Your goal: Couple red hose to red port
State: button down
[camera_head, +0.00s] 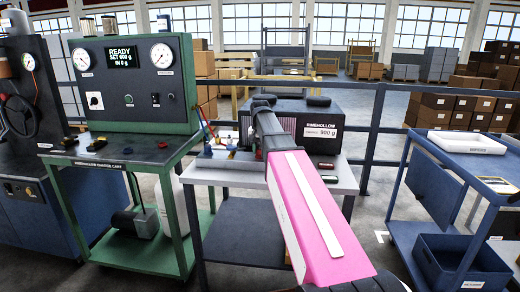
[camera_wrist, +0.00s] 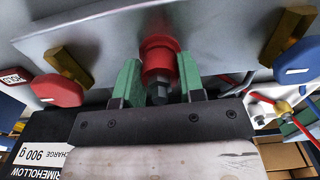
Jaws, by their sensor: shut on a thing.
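In the wrist view my gripper (camera_wrist: 158,80) has its two green fingers on either side of a red cylindrical coupling (camera_wrist: 158,52) with a grey hex end. The gripper is shut on this red coupling. The coupling's far end meets or lies in front of a grey plate (camera_wrist: 110,38); I cannot tell whether it is seated there. In the head view my pink arm hides the gripper and the red port.
A red handle (camera_wrist: 56,90) and a blue handle (camera_wrist: 296,62) sit on brass fittings either side. The dark charge unit (camera_head: 325,118) stands on a grey-topped trolley (camera_head: 222,176). A green gauge cart (camera_head: 125,158) stands left, a blue cart (camera_head: 395,212) right.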

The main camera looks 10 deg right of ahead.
jog(key=c, duration=0.6)
grip_release()
jog(key=shift+c, duration=0.2)
notch_tip(320, 180, up, 11)
jog(key=shift+f, duration=0.1)
jog(key=o, duration=0.6)
jog(key=shift+o, duration=0.2)
notch_tip(320, 180, up, 9)
dwell(0.5)
